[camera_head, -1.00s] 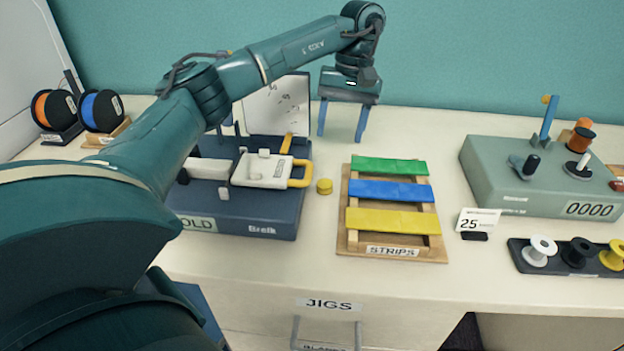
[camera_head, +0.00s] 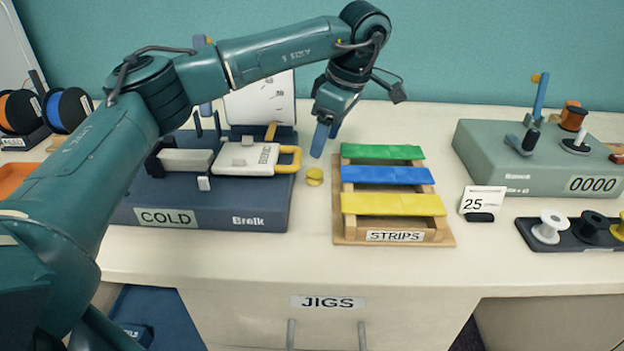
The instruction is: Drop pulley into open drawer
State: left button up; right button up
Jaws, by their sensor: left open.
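A small yellow round piece, apparently the pulley (camera_head: 315,177), lies on the white tabletop between the blue machine and the strips rack. My left gripper (camera_head: 326,138) is open and empty, its blue fingers pointing down just above and behind the pulley, apart from it. One finger partly covers the other. The drawer front labelled JIGS (camera_head: 400,303) is below the table edge, with a grey handle under its label. No drawer interior shows there. A blue box-like shape (camera_head: 170,312) at the lower left is partly hidden by my arm; I cannot tell whether it is an open drawer.
The blue COLD machine (camera_head: 262,217) stands left of the pulley. The STRIPS rack (camera_head: 443,237) with green, blue and yellow strips is close on its right. A grey-green counter machine (camera_head: 480,165), a price card (camera_head: 482,200) and a spool tray (camera_head: 545,236) are farther right.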

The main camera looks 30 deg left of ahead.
aim_at(315, 172)
pick_arm(q)
jog(key=x, duration=0.8)
jog(key=shift+f, duration=0.1)
jog(key=shift+d, duration=0.1)
jog(key=c, duration=1.1)
jog(key=shift+w, duration=0.1)
jog(key=shift+c, duration=0.2)
